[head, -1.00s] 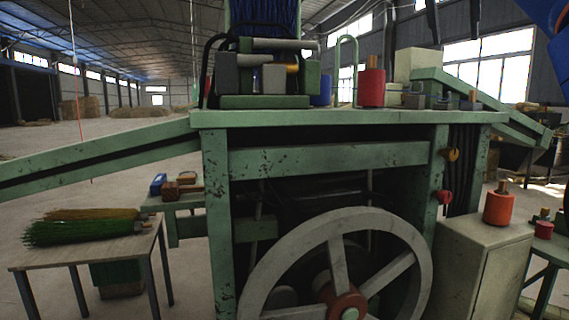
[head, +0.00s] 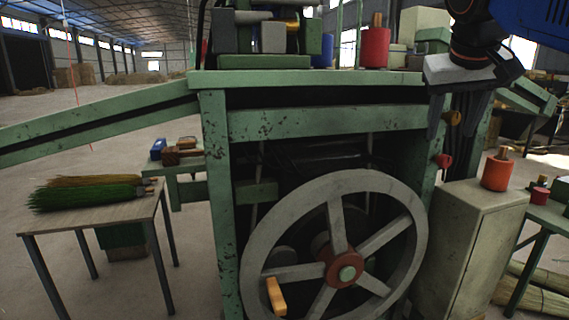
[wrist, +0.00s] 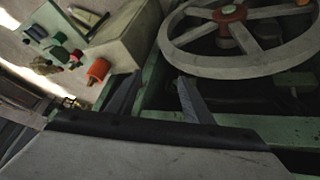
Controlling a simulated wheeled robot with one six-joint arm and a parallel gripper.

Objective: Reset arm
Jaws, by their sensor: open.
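My gripper (head: 456,118) hangs at the upper right of the head view, fingers pointing down and apart, with nothing between them. It is in front of the right end of the green winding machine's top (head: 300,77). In the wrist view my open gripper (wrist: 157,88) shows two dark fingers, with the machine's frame behind them. The large grey spoked wheel (head: 408,235) with a red hub stands below and left of the gripper, apart from it. Its wooden handle (head: 276,296) is at the wheel's lower left. The wheel also shows at the top right of the wrist view (wrist: 190,45).
A beige cabinet (head: 462,240) with an orange spool (head: 497,172) stands right of the wheel, below my gripper. A red spool (head: 375,48) and metal blocks sit on the machine. A small table (head: 95,218) with green and tan bristle bundles stands left. Open floor lies at left.

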